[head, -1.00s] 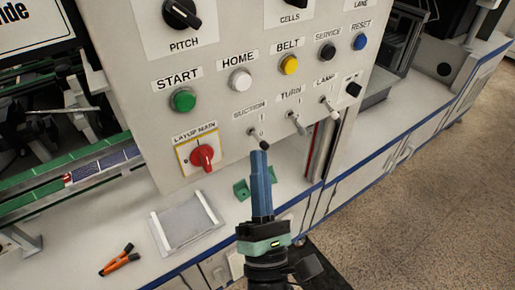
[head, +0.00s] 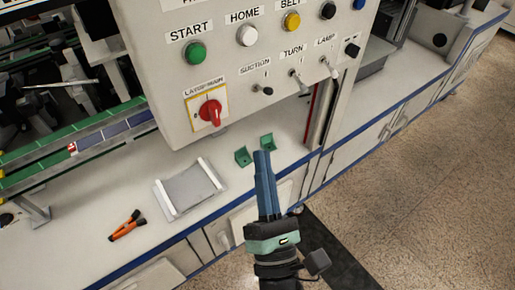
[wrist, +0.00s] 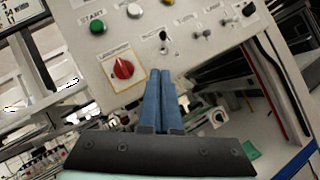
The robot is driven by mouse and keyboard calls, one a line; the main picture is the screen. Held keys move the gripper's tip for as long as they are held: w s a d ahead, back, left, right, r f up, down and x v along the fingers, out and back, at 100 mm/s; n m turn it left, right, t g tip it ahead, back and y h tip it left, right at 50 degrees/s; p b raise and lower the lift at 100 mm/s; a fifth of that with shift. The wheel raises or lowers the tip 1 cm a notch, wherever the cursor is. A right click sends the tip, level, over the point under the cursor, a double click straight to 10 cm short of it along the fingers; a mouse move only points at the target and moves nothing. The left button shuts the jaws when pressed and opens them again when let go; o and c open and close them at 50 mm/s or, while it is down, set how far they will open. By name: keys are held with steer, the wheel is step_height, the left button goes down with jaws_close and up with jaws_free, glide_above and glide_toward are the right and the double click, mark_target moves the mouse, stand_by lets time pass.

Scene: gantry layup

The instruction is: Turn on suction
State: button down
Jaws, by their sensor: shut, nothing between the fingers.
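The SUCTION toggle switch (head: 262,89) is a small metal lever with a dark tip, on the grey-white control panel (head: 175,105) under the label SUCTION. Its tip sticks out to the right and slightly down in the head view; I cannot tell which setting this is. It also shows in the wrist view (wrist: 163,38), above my fingertips. My gripper (head: 262,153), with blue fingers, is shut and empty. Its tips are below the switch in the head view and apart from it.
The TURN (head: 299,79) and LAMP (head: 330,67) switches sit right of it. A red rotary switch (head: 210,112) is to its lower left. START (head: 196,52), HOME and BELT buttons are above. A tray (head: 190,188), green brackets (head: 243,156) and orange-handled tool (head: 127,226) lie on the bench.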

steer(key=v, duration=0.3)
steer(key=r+v, duration=0.1)
steer(key=v, duration=0.1)
steer(key=shift+s+d+f+b, duration=0.2)
steer(key=shift+s+d+b, duration=0.15)
steer(key=shift+s, duration=0.1)
steer(key=shift+a, duration=0.1)
